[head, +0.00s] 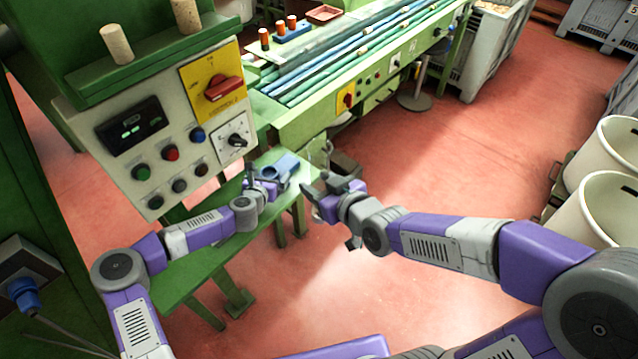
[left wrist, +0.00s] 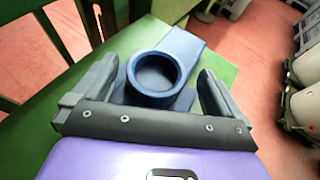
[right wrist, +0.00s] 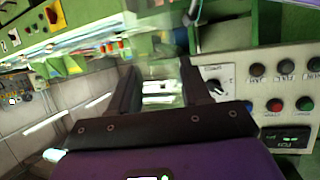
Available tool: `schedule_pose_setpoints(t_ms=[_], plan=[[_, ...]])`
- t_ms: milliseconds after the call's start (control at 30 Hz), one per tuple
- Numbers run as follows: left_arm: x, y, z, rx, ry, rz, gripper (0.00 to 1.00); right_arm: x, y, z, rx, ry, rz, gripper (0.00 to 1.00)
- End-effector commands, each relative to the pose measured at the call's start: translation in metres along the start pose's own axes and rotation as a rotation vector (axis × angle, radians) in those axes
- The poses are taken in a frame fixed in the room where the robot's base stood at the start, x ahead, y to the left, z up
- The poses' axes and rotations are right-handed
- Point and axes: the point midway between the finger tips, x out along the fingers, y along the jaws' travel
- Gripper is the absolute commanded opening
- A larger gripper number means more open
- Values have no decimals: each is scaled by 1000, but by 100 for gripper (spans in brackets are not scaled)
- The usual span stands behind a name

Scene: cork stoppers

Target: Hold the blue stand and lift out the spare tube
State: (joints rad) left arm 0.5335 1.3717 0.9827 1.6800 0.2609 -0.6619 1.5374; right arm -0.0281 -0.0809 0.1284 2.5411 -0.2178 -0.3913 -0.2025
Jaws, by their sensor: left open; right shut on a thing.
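The blue stand (head: 281,167) is on the green bench. In the left wrist view its round socket (left wrist: 158,76) faces me and looks empty. My left gripper (head: 264,184) is open, with one finger on each side of the stand; I see gaps between the fingers and the socket. My right gripper (head: 322,181) is to the right of the stand in the head view. It is shut on a clear tube (right wrist: 162,88), seen between its fingers in the right wrist view. The tube is see-through, so its ends are hard to make out.
A control panel (head: 160,140) with knobs and buttons rises left of the bench, with corks (head: 116,44) on its ledge. A green machine (head: 350,85) stands behind, carrying orange-brown pieces in a blue rack (head: 292,33). Pale bins (head: 600,205) are at right. Red floor between is clear.

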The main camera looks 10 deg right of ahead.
Motion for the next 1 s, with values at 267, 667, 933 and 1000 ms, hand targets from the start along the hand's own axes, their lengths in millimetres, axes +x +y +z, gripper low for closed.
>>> schedule_pose_setpoints(t_ms=[267,667,933,1000], plan=[[-38,1,0,0,0,1,100,0,0,0,0,1,0,16],[-105,1,0,0,-1,1,100,0,0,0,0,1,0,16],[-119,0,0,-2,-1,1,100,0,0,0,0,1,0,16],[-119,0,0,-2,-1,1,100,0,0,0,0,1,0,16]])
